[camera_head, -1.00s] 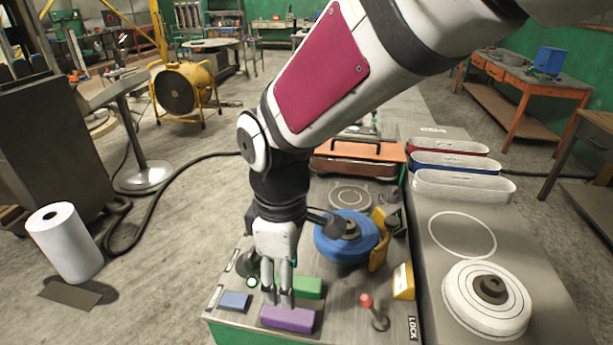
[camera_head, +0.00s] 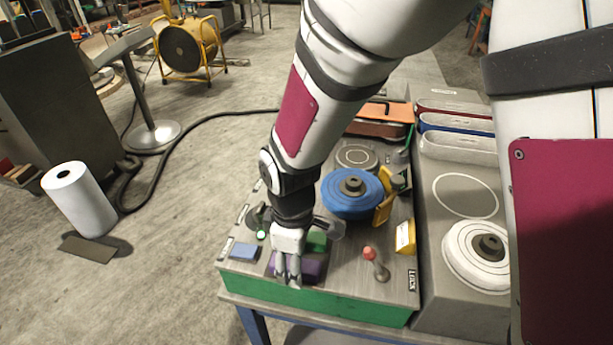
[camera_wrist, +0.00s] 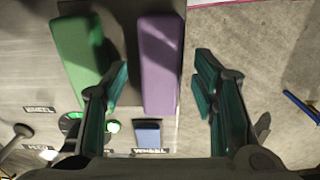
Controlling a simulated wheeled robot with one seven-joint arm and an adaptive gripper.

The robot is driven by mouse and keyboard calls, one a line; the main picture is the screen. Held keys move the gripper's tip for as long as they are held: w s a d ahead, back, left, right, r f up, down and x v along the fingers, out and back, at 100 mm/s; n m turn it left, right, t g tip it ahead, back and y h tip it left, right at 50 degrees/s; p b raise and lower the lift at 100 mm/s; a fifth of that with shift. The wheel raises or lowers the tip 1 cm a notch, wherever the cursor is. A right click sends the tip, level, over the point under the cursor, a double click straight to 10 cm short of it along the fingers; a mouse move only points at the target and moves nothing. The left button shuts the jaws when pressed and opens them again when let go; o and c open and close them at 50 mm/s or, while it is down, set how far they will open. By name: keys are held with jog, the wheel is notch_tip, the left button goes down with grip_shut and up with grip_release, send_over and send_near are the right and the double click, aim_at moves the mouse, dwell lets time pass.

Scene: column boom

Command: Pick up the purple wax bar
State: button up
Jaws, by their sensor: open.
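The purple wax bar (camera_head: 312,269) lies on the grey top of the green-sided bench, near its front edge. My gripper (camera_head: 288,272) is open and comes down over it, hiding part of the bar in the head view. In the wrist view the purple bar (camera_wrist: 160,62) lies lengthwise between the two open fingers (camera_wrist: 160,95), its lower end reaching into the gap. The fingers do not visibly touch it, and how far above it they are I cannot tell.
A red-topped lever (camera_head: 372,262) stands to the right. A blue wheel (camera_head: 352,193) sits behind. The bench's front edge is close.

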jog(key=c, duration=1.2)
jog(key=shift+c, duration=0.2)
